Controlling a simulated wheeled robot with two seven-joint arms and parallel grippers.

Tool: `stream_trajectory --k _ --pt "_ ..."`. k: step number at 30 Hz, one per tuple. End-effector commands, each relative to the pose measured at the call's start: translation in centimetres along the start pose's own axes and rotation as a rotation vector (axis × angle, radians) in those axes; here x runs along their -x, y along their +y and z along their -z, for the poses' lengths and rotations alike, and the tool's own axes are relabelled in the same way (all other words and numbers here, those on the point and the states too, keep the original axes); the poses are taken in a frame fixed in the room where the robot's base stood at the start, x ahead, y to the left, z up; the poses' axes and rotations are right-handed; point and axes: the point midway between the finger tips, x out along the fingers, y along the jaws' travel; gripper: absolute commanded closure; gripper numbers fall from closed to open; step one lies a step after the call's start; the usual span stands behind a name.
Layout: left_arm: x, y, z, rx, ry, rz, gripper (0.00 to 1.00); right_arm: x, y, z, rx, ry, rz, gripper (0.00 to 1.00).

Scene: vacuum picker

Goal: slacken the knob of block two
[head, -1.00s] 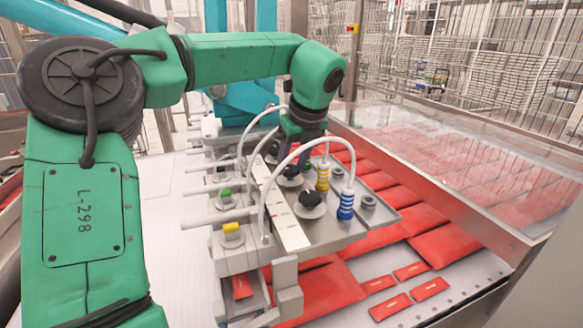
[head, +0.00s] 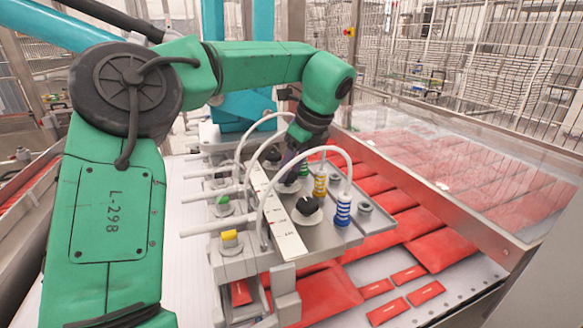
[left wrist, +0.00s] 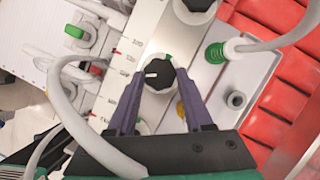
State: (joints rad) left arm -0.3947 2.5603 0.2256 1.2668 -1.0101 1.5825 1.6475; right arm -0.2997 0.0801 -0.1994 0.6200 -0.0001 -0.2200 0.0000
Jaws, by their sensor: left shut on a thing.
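My left gripper (head: 290,170) comes down from above onto a row of black knobs on the grey picker plate (head: 330,237). In the left wrist view its two purple fingers (left wrist: 159,76) are on either side of a round black knob (left wrist: 160,74) with a white pointer line, and are shut on it. The knob sits on a pale round dial with a green mark near its upper edge. In the head view the fingers mostly hide this knob. Another black knob (head: 306,205) stands nearer the front, free. I cannot read a block number. My right gripper is not in view.
Blue (head: 343,210), yellow (head: 320,183) and green (left wrist: 215,53) bellows cups with curved white hoses stand close beside the knobs. A pale strip with red marks (head: 284,228) runs along the row. Red packs (head: 430,244) lie below the plate, beside a clear guard.

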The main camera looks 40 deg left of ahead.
Motion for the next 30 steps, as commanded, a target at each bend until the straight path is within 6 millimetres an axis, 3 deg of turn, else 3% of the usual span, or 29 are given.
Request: stream_trajectory --k 3,4,6,16,20,25,30 --pt "0.0 0.0 0.0 0.002 -0.001 0.000 1.00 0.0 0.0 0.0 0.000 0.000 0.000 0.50" --pt "0.0 0.0 0.0 0.002 -0.001 0.000 0.45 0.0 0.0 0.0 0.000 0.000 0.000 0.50" --pt "0.0 0.0 0.0 0.002 -0.001 0.000 0.19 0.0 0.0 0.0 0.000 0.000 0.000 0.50" --pt "0.1 0.0 0.0 0.000 0.000 0.001 0.19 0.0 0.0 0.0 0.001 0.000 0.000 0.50" --pt "1.4 -0.1 0.0 0.000 0.000 0.003 0.19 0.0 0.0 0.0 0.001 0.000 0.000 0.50" --pt "6.0 -0.1 -0.1 0.000 0.003 0.005 0.19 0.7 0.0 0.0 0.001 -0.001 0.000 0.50" --pt "11.5 -0.1 -0.3 -0.002 0.002 0.001 0.19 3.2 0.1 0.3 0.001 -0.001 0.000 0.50"
